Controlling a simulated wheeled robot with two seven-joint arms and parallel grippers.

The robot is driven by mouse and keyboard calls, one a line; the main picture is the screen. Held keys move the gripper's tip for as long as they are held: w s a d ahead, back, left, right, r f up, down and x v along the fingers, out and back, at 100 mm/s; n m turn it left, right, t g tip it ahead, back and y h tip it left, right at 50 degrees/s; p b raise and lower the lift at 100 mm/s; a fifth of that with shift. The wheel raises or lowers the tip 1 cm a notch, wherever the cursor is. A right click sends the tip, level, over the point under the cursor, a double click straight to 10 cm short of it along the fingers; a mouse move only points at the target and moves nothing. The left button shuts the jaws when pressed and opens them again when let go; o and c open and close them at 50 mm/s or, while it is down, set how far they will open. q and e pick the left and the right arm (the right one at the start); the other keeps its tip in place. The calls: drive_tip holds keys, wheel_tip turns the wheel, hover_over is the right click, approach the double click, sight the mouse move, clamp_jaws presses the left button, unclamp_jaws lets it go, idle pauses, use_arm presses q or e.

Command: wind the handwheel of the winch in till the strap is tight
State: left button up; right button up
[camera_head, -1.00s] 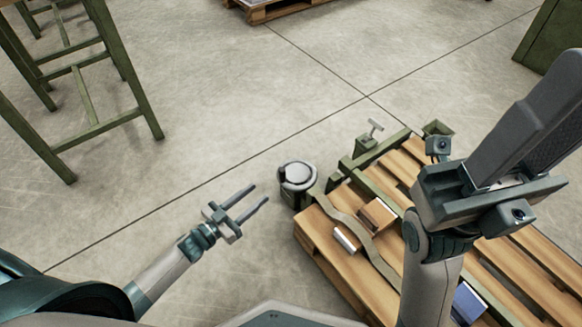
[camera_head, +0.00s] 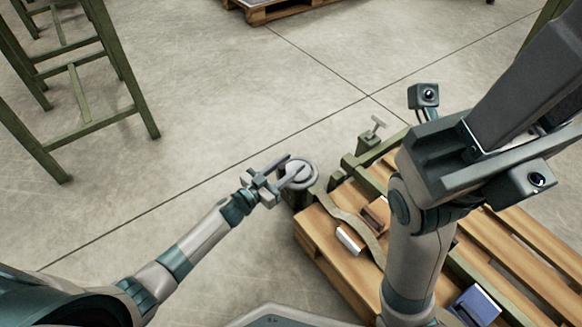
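The winch (camera_head: 296,197) stands at the near left corner of the wooden pallet, with its round grey handwheel (camera_head: 309,181) on top. The olive strap (camera_head: 371,243) runs from the winch across the pallet boards in loose, wavy bends. My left gripper (camera_head: 299,164) has its two fingers apart, over the left part of the handwheel and hiding some of it. I cannot tell whether the fingers touch it. My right gripper (camera_head: 530,80) is large at the upper right, close to the camera; its fingertips are not clear, so its opening cannot be judged.
The wooden pallet (camera_head: 325,255) carries a brown block (camera_head: 376,213), a small white-topped piece (camera_head: 350,239) and a blue object (camera_head: 474,305). A green clamp with a T-handle (camera_head: 372,132) stands behind the winch. A green-legged table (camera_head: 140,110) is at left. The floor between is clear.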

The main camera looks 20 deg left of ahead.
use_arm(q)
drive_tip(key=shift+w+d, duration=0.25)
drive_tip(key=shift+w, duration=0.15)
clamp_jaws()
drive_tip(key=shift+a, duration=0.15)
